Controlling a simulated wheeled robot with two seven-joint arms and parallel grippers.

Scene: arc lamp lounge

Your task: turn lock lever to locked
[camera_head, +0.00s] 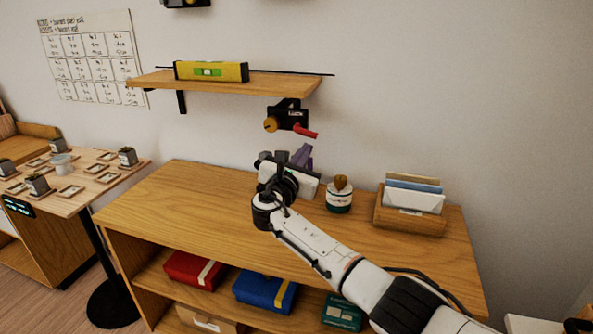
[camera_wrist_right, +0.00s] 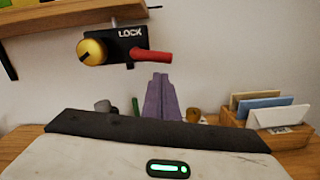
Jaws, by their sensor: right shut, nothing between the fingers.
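The lock is a black plate (camera_head: 290,116) on the wall under the shelf, marked "LOCK" in the right wrist view. Its red lever (camera_head: 305,131) points right and slightly down. In the right wrist view the red lever (camera_wrist_right: 151,55) extends right from the plate, beside a round yellow knob (camera_wrist_right: 91,51). My right gripper (camera_head: 303,153) is below the lever, shut and empty. My left gripper is not in view.
A wooden shelf (camera_head: 225,84) with a yellow level (camera_head: 212,72) is above. On the cabinet top (camera_head: 180,205) are a jar (camera_head: 339,197) and a letter holder (camera_head: 409,218) to the right. A side table with small pots stands left. The cabinet's left top is clear.

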